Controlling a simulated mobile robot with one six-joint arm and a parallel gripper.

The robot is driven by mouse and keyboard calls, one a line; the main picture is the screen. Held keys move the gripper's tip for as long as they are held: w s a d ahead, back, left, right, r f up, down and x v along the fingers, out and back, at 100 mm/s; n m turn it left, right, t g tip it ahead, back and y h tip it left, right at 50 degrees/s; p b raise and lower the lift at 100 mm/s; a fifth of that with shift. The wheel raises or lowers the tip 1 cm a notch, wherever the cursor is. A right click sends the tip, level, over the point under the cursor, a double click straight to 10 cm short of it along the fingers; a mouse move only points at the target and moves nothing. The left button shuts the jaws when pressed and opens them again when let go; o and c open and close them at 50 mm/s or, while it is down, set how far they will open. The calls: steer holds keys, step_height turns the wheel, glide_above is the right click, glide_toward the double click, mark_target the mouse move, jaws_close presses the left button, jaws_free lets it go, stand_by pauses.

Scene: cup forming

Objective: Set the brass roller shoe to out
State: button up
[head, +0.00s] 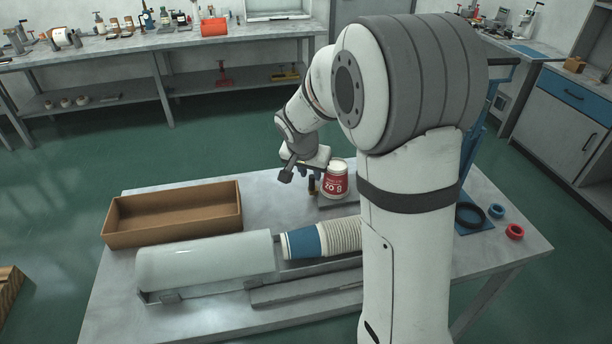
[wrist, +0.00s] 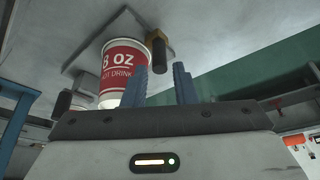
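A red and white paper cup (head: 336,180) stands upside down on a grey plate at the back of the table; it also shows in the wrist view (wrist: 119,66). The brass roller shoe (head: 313,191) is a small brass piece with a black knob, just left of the cup; it also shows in the wrist view (wrist: 160,44). Whether it is in or out I cannot tell. My gripper (head: 309,173) is close by the shoe. In the wrist view its two blue fingers (wrist: 160,82) are apart with nothing between them. The knob appears beyond the fingers, not touched.
A brown tray (head: 172,240) lies at the table's left. A pale cylindrical cover (head: 205,261) and a row of nested cups (head: 340,238) lie along the front. My arm hides the table's middle right.

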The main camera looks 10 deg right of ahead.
mark_target(311, 176)
steer(key=shift+x, duration=2)
steer(key=shift+c, duration=0.5)
jaws_close()
